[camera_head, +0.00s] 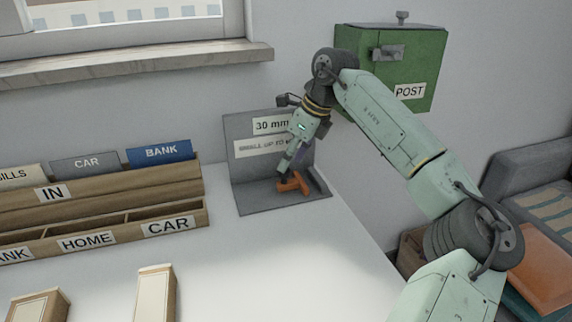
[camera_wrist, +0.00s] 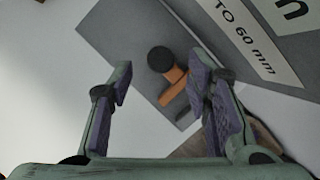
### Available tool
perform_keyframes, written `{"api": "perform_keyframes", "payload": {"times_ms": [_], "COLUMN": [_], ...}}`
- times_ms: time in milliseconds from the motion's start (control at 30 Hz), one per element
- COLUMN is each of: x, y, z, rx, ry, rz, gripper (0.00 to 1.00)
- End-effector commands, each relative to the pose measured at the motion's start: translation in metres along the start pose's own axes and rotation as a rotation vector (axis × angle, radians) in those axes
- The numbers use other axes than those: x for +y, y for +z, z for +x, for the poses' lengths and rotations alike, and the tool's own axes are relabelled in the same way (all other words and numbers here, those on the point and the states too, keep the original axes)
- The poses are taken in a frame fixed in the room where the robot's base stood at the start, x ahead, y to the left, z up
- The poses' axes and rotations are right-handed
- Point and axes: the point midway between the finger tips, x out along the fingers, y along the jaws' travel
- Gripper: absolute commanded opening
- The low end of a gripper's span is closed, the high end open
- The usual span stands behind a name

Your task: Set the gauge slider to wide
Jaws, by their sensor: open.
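The gauge (camera_head: 268,198) is a grey L-shaped stand on the white desk, with a flat base and an upright back plate. Its labels read "30 mm" and a line that starts with "SMALL UP TO", partly hidden by my arm. An orange slider (camera_head: 291,185) sits on the base; in the wrist view it shows as an orange bar with a dark round knob (camera_wrist: 160,59). My gripper (camera_head: 290,172) is just above the slider, pointing down. In the wrist view my gripper (camera_wrist: 166,100) is open, with purple-padded fingers apart and the slider showing between and beyond them.
A wooden letter rack (camera_head: 100,200) with labelled slots stands left of the gauge. Two cream boxes (camera_head: 155,292) stand at the desk's front left. A green POST box (camera_head: 425,70) hangs on the wall behind my arm. The desk in front of the gauge is clear.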

Motion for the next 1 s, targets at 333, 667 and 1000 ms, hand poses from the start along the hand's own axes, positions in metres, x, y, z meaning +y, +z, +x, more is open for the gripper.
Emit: {"api": "perform_keyframes", "payload": {"times_ms": [333,667,1000], "x": [0.001,0.001,0.001], "y": [0.001,0.001,0.000], "z": [0.034,0.035,0.035], "rx": [-0.002,-0.001,-0.001], "ry": [0.001,0.000,0.000], "rz": [-0.002,-0.002,-0.001], "gripper": [0.45,0.40,0.17]}}
